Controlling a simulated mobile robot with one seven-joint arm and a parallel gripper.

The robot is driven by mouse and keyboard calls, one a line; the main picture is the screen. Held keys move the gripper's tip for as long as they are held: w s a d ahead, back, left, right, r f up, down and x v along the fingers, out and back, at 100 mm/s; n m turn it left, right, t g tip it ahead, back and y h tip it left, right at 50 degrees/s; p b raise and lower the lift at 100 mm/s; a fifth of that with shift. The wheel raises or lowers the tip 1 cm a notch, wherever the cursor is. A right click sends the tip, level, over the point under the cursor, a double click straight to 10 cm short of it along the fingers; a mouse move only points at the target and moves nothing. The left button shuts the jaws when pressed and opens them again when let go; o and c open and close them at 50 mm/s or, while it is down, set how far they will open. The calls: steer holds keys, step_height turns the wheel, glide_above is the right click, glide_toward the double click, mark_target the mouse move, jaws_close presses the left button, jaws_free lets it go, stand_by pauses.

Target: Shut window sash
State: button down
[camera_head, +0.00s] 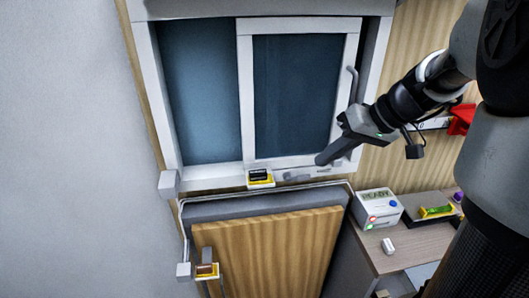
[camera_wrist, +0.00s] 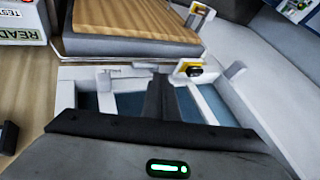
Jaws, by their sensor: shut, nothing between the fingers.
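The window (camera_head: 158,95) has a white frame and dark blue panes. Its white-framed sash (camera_head: 245,90) covers the middle and right of the opening, with another dark pane area to its left. A grey bar handle (camera_head: 352,87) stands upright on the sash's right stile. My gripper (camera_head: 321,160) is shut and empty, in front of the sash's lower right corner, below the handle. Whether it touches the sash cannot be told. In the wrist view my shut fingers (camera_wrist: 163,90) reach over the white window frame (camera_wrist: 66,95) and partly hide it.
A black-and-yellow device (camera_head: 260,179) sits at the sill below the sash. A wooden panel (camera_head: 265,250) stands under the window, with a small yellow-based part (camera_head: 207,270) at its left. A READY box (camera_head: 377,208) and black tray (camera_head: 420,207) rest on the right-hand desk.

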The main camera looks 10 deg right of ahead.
steer(key=shift+w+a+f+p, duration=0.2)
steer(key=shift+w+a+f, duration=0.3)
steer(key=shift+a+f, duration=0.85)
steer(key=shift+w+a+f+p, duration=0.25)
steer(key=shift+w+a+f, duration=0.3)
steer(key=shift+a+f, duration=0.75)
steer(key=shift+w+a+f+p, duration=0.2)
steer(key=shift+w+a+f, duration=0.3)
steer(key=shift+a+f, duration=0.85)
steer(key=shift+a+r, duration=0.25)
steer(key=shift+s+a+r+b, duration=0.15)
steer(key=shift+a+b, duration=1.15)
steer(key=shift+a, duration=2.85)
steer(key=shift+s+a+f+b, duration=0.15)
steer(key=shift+a+b, duration=1.15)
steer(key=shift+a, duration=2.85)
steer(key=shift+a+r, duration=0.1)
